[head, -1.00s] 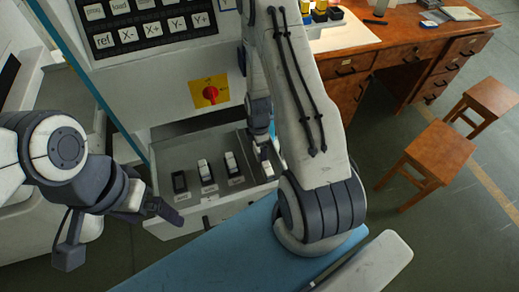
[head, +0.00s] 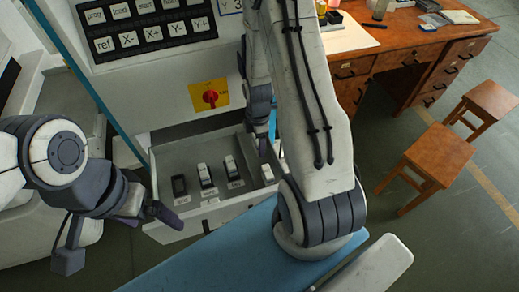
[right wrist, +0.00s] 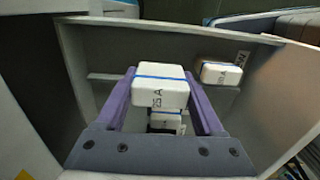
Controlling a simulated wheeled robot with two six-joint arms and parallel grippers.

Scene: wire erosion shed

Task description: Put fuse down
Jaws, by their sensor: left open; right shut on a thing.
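My right gripper (right wrist: 160,84) is shut on a white fuse (right wrist: 161,92) with a blue band and dark lettering. It is over the open grey drawer. In the head view my right gripper (head: 263,148) is at the drawer's right part, partly behind my own arm; the held fuse is hard to make out there. Another white fuse (right wrist: 167,123) shows below the held one, and one more (right wrist: 221,73) lies to the right, near the drawer wall. Whether the held fuse touches the drawer floor I cannot tell. My left gripper (head: 165,214) is open and empty, left of the drawer front.
The drawer (head: 196,222) holds a black-and-white row of fuses with small labels. Above it is a machine panel with a red rotary switch (head: 210,97) and a keypad (head: 150,35). A wooden desk (head: 400,50) and two stools (head: 425,160) stand right.

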